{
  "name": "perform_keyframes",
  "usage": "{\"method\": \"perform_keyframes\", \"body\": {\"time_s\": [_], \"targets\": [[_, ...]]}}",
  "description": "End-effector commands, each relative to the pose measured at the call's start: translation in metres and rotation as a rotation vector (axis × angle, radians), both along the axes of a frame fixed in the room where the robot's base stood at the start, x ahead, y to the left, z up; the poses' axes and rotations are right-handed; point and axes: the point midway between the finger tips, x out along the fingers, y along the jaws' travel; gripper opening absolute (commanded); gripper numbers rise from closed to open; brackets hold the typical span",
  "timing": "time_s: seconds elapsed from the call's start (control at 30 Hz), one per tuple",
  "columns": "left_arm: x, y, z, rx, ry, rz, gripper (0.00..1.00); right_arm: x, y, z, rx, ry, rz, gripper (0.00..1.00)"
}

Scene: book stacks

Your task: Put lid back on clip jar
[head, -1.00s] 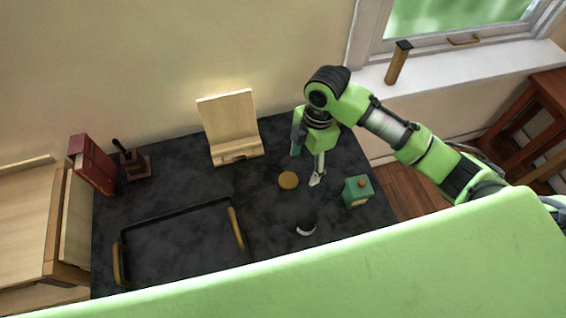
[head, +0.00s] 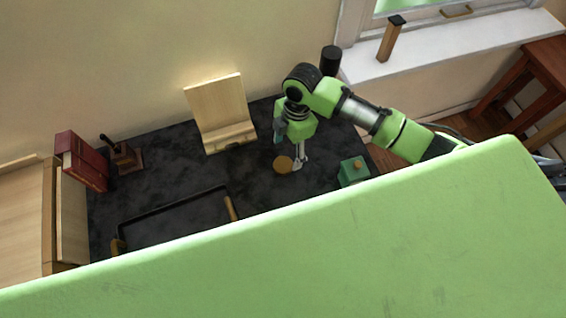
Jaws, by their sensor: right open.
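A round, flat tan disc (head: 283,164), which looks like the lid, lies on the dark tabletop. My right gripper (head: 297,163) points down just to the right of the disc, its fingertips at the disc's right edge. It is open and holds nothing that I can see. I cannot tell whether a fingertip touches the disc. No clip jar is clearly in view; my green body hides the near part of the table. My left gripper is not in view.
A green box (head: 353,172) with a knob stands right of the gripper. A wooden stand (head: 220,115) is at the back, and a black tray (head: 175,216) is front left. Red books (head: 82,160) and a small dark wooden stand (head: 122,155) are at the left.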

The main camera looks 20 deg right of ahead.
Motion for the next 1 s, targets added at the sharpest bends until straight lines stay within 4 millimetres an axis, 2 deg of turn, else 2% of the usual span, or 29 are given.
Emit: {"method": "perform_keyframes", "body": {"time_s": [0.1, 0.2, 0.57, 0.8, 1.0], "targets": [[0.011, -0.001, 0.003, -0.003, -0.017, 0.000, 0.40, -0.001, 0.002, -0.016, 0.000, 0.002, -0.001, 0.62], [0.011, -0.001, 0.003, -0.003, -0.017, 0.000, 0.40, 0.000, 0.003, -0.022, 0.001, 0.000, 0.000, 0.62], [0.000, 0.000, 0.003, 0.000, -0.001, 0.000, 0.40, 0.000, 0.003, -0.025, 0.001, 0.000, 0.000, 0.62], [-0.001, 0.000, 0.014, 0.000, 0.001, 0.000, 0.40, 0.003, 0.010, -0.052, 0.000, 0.002, -0.001, 0.62], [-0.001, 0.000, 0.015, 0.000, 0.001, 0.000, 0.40, 0.003, 0.011, -0.073, 0.000, 0.000, 0.000, 0.62]]}}
